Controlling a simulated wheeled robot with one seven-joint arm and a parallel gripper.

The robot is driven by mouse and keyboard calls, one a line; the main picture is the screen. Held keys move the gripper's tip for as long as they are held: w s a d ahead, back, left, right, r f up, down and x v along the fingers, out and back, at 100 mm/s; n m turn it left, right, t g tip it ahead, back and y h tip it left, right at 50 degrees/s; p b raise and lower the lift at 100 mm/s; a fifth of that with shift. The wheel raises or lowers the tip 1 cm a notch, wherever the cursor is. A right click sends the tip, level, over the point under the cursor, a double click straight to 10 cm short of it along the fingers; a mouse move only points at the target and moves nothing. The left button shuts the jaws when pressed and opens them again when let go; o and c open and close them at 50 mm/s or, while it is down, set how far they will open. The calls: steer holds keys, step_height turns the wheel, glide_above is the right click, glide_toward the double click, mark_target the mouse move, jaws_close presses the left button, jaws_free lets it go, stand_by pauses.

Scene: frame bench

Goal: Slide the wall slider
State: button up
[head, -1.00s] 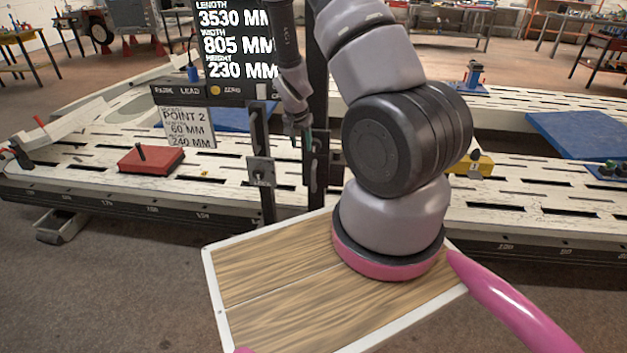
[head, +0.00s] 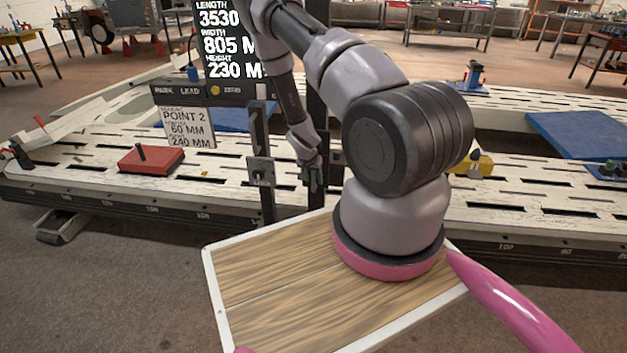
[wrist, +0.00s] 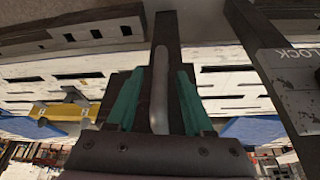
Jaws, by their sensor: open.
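The wall slider has a pale upright handle (wrist: 160,60) on a dark post; it shows in the wrist view between my fingers. My gripper (wrist: 159,82) is open, with one green-lined finger on either side of the handle. I cannot tell whether either finger touches it. In the head view my gripper (head: 313,182) is in front of the right-hand dark post (head: 318,115) and hides most of the slider there.
A metal plate marked LOCK (wrist: 292,85) is on the neighbouring post; that plate (head: 260,172) is left of my gripper in the head view. A white slotted bench (head: 90,165) lies behind, with a red block (head: 150,160) and a yellow block (head: 478,166). A measurement screen (head: 225,45) stands above.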

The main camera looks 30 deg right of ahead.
steer(key=shift+w+d+f, duration=0.15)
steer(key=shift+f, duration=0.35)
jaws_close()
steer(key=shift+r, duration=0.1)
stand_by(1.1)
